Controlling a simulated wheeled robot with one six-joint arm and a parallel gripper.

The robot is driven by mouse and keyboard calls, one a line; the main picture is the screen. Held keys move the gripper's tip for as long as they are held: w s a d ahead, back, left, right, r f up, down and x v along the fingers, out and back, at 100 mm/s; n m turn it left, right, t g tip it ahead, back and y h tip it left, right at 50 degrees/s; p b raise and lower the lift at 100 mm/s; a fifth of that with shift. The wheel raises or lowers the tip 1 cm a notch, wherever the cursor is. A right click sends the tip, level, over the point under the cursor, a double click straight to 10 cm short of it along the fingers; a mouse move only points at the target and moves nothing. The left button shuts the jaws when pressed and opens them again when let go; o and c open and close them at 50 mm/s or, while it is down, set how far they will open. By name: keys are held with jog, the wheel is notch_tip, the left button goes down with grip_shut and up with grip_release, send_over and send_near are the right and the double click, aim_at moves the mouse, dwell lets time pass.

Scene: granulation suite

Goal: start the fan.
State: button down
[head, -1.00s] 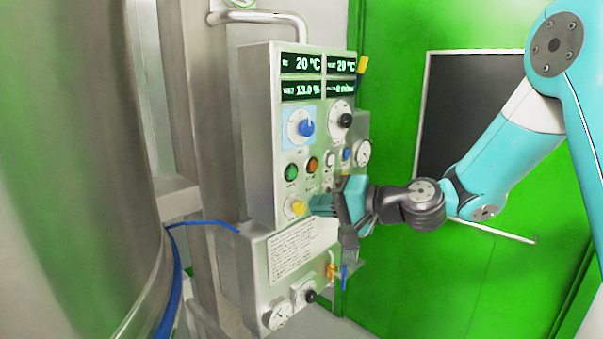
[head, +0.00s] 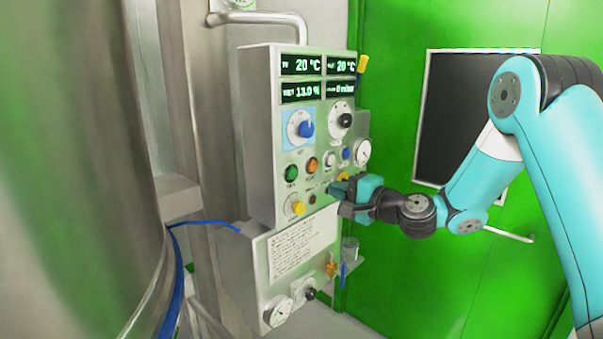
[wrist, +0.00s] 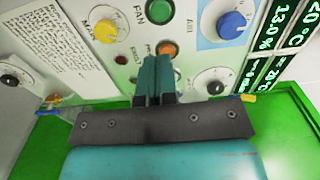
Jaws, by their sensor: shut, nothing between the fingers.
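The green button (head: 291,172), labelled FAN in the wrist view (wrist: 159,12), is on the front of the grey control panel (head: 258,130). An orange button (head: 312,165) is beside it on the right. My gripper (head: 331,189) is shut and empty, in front of the panel, right of and below the green button. In the wrist view its fingertips (wrist: 155,62) point at the panel and overlap the lower edge of the orange button's area. I cannot tell whether they touch the panel. The green button is unobstructed in both views.
A yellow knob (head: 295,207), a blue knob (head: 306,128) and a black knob (head: 346,120) are on the panel. The displays (head: 318,78) read 20 °C twice and 13.0 %. A large steel vessel (head: 70,180) stands at left. Green doors (head: 440,290) are behind.

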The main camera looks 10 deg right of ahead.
aim_at(294, 174)
jog(key=p+x, duration=0.2)
jog(key=x, duration=0.3)
jog(key=p+x, duration=0.3)
jog(key=x, duration=0.2)
jog(key=shift+r, duration=0.25)
jog(key=shift+w+a+f+p, duration=0.2)
jog(key=shift+w+a+p, duration=0.25)
jog(key=shift+w, duration=0.1)
